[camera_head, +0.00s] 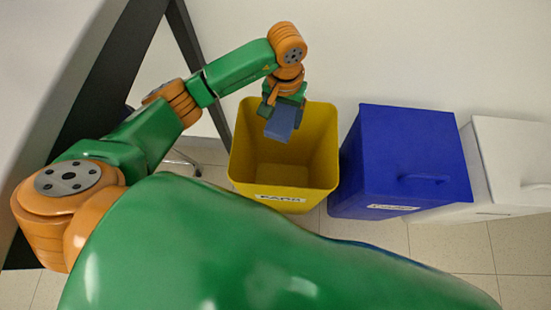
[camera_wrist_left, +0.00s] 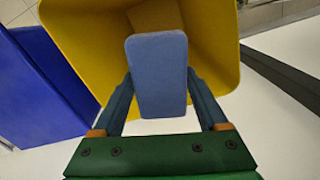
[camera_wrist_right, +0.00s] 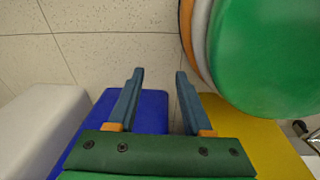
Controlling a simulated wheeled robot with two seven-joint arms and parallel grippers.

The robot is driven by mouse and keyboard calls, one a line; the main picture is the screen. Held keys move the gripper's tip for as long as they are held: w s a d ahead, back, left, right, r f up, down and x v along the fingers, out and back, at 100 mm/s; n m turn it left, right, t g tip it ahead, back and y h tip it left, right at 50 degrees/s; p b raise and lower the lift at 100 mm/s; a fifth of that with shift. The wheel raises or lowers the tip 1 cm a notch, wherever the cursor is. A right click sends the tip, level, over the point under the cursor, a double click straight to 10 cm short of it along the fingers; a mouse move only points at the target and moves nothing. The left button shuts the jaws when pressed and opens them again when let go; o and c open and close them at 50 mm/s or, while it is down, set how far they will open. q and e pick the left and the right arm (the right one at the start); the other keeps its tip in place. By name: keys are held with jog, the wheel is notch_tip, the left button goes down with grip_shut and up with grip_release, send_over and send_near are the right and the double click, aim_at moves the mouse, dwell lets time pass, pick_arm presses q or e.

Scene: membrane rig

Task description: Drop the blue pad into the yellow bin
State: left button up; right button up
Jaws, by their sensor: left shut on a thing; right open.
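The blue pad (camera_head: 282,122) is a flat rounded slab held between the fingers of my left gripper (camera_head: 281,106). In the left wrist view the pad (camera_wrist_left: 158,75) sits between both fingers of the left gripper (camera_wrist_left: 160,88). The yellow bin (camera_head: 246,160) is open at the top and carries a label on its front. In the head view the pad appears over the bin's opening; the yellow bin (camera_wrist_left: 85,45) shows behind it in the left wrist view. My right gripper (camera_wrist_right: 155,85) is open and empty in the right wrist view, and hidden in the head view.
A blue lidded bin (camera_head: 405,150) stands right of the yellow bin, with a white lidded bin (camera_head: 512,150) beyond it. A dark frame leg (camera_head: 190,50) stands left of the yellow bin. The tiled floor (camera_head: 450,248) is clear in front.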

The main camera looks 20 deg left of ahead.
pick_arm(q)
jog(key=shift+f+b, duration=0.3)
jog(key=shift+f, duration=0.2)
jog(key=f+b, duration=0.2)
jog(key=shift+s+d+f, duration=0.15)
jog(key=shift+s+f, duration=0.05)
jog(key=shift+f, duration=0.15)
notch_tip(320, 180, down, 2)
jog(key=shift+f+b, duration=0.1)
jog(key=shift+b, duration=0.55)
pick_arm(e)
jog(key=w+f, duration=0.2)
jog(key=f, duration=0.1)
jog(key=shift+w+d, duration=0.1)
jog(key=shift+w, duration=0.2)
pick_arm(q)
jog(key=o, duration=1.2)
notch_tip(320, 180, up, 7)
jog(key=shift+r+p, duration=0.15)
jog(key=shift+p, duration=0.6)
pick_arm(e)
jog(key=shift+s+d+r, duration=0.25)
jog(key=shift+s+d, duration=0.25)
jog(key=shift+s, duration=0.25)
